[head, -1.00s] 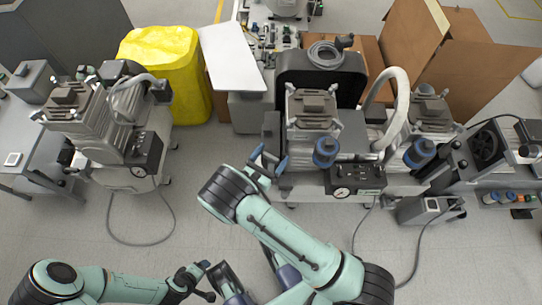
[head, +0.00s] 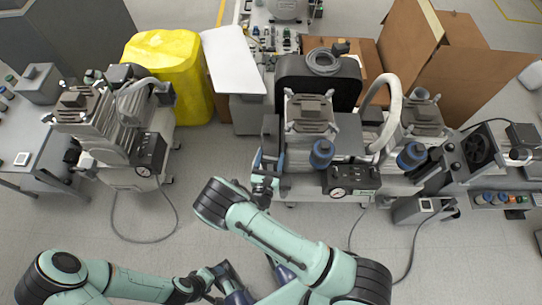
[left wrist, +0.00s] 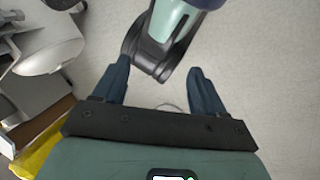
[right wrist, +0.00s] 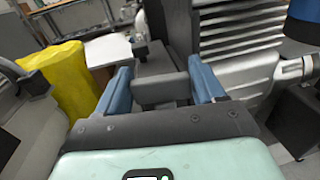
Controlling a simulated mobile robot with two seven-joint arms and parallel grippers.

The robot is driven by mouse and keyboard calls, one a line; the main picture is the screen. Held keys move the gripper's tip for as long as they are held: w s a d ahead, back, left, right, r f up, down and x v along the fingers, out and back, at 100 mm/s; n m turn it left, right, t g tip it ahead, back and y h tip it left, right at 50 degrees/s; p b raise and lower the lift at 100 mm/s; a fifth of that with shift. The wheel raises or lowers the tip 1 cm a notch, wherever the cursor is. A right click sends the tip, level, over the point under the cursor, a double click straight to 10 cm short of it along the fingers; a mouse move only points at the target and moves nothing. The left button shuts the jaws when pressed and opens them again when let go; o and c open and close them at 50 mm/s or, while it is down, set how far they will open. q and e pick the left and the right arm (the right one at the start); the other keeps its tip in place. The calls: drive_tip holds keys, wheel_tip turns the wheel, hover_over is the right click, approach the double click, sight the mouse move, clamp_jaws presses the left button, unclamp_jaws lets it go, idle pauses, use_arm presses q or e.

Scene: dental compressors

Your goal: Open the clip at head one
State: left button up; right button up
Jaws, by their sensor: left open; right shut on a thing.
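The middle compressor's ribbed head (head: 309,115) stands upright with a dark gauge box (head: 350,181) in front. My right gripper (head: 267,163) is at the left side of this compressor. In the right wrist view, my right gripper (right wrist: 163,85) is shut on a dark grey block (right wrist: 160,90), with a blue finger on either side. The block lies beside the silver ribbed housing (right wrist: 240,35); I cannot tell for sure whether it is the clip. My left gripper (left wrist: 158,85) is open and empty, low in the head view (head: 222,287). My own right arm shows beyond its fingers.
Another compressor (head: 100,120) stands at the left, with a hose on the floor. A yellow bin (head: 165,75), a white panel (head: 233,60) and cardboard boxes (head: 440,60) are behind. A blue-capped filter (head: 321,152) is right of my right gripper.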

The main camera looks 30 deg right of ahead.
drive_tip(key=shift+n+t+y+p, duration=0.55)
drive_tip(key=shift+n+t+y, duration=0.2)
drive_tip(key=shift+y, duration=0.25)
use_arm(q)
drive_tip(key=shift+s+d+r+g, duration=0.2)
drive_tip(key=shift+s+d+r, duration=0.05)
drive_tip(key=shift+s+r, duration=0.3)
drive_tip(key=shift+s+d+r+g, duration=0.2)
drive_tip(key=shift+s+r, duration=0.3)
drive_tip(key=shift+s, duration=0.05)
use_arm(e)
drive_tip(key=shift+n+y, duration=0.25)
drive_tip(key=shift+y, duration=0.05)
drive_tip(key=o, duration=1)
drive_tip(key=shift+c, duration=0.2)
use_arm(q)
drive_tip(key=shift+s+r+p, duration=0.2)
drive_tip(key=shift+r+p, duration=0.2)
drive_tip(key=shift+p, duration=0.2)
use_arm(e)
drive_tip(key=v, duration=1.3)
drive_tip(key=shift+s+f, duration=0.2)
drive_tip(key=shift+s, duration=0.05)
